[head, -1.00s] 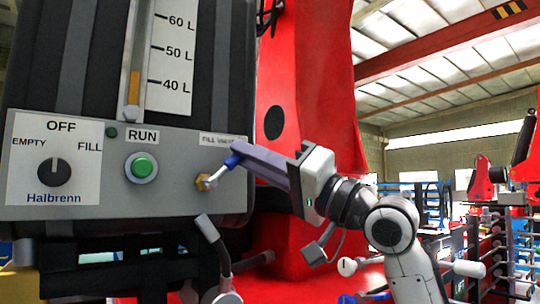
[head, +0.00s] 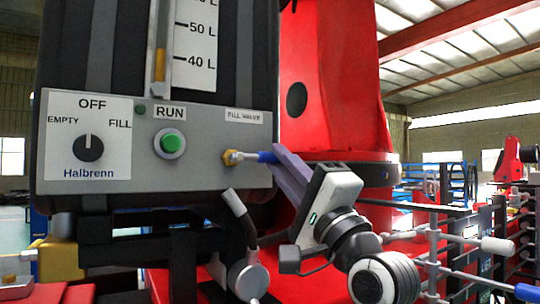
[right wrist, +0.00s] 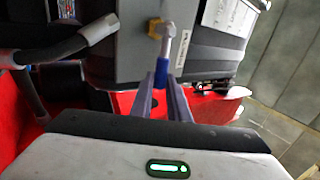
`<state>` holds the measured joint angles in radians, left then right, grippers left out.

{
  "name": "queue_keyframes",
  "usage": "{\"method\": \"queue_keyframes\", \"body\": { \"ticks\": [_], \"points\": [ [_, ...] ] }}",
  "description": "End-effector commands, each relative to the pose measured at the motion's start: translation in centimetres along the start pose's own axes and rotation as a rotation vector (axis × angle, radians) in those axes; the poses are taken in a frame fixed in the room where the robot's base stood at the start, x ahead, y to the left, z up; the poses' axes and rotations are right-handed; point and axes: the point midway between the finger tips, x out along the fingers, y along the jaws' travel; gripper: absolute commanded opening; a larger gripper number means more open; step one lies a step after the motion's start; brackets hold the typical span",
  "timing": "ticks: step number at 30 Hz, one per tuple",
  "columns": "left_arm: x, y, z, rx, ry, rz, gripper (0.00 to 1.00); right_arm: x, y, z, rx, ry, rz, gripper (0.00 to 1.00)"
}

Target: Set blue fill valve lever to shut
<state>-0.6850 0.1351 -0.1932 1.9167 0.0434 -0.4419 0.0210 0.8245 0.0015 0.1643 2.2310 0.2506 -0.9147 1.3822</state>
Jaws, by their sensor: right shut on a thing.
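The blue fill valve lever (head: 266,157) sits on a brass fitting (head: 232,158) at the right end of the grey panel, under the FILL VALVE label (head: 244,115). Its metal stem points right, nearly level, with the blue grip at the outer end. My right gripper (head: 277,156) is shut on the blue grip. In the right wrist view the blue grip (right wrist: 161,74) is between the two fingers (right wrist: 161,88), with the metal stem beyond them. My left gripper is not in view.
The panel (head: 205,175) carries a selector knob (head: 88,148), a green RUN button (head: 170,143) and a level scale (head: 193,50) above. A red column (head: 335,80) stands behind.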

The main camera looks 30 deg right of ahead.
Motion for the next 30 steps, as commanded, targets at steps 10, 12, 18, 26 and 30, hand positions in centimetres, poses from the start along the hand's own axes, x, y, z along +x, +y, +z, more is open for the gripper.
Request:
{"method": "queue_keyframes", "body": {
  "ticks": [10,12,18,26,30],
  "points": [
    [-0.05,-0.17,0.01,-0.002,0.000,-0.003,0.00,-0.45,0.09,-0.56,0.024,0.030,0.001,0.00],
    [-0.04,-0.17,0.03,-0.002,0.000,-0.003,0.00,-0.45,0.10,-0.55,0.024,0.029,0.001,0.00],
    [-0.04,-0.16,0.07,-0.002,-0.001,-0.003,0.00,-0.45,0.13,-0.53,0.024,0.029,0.002,0.17],
    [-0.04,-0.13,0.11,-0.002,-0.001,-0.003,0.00,-0.43,0.08,-0.51,0.023,0.028,0.001,0.34],
    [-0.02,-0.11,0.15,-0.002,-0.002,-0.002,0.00,-0.50,0.06,-0.51,0.022,0.028,0.000,0.34]
  ]
}}
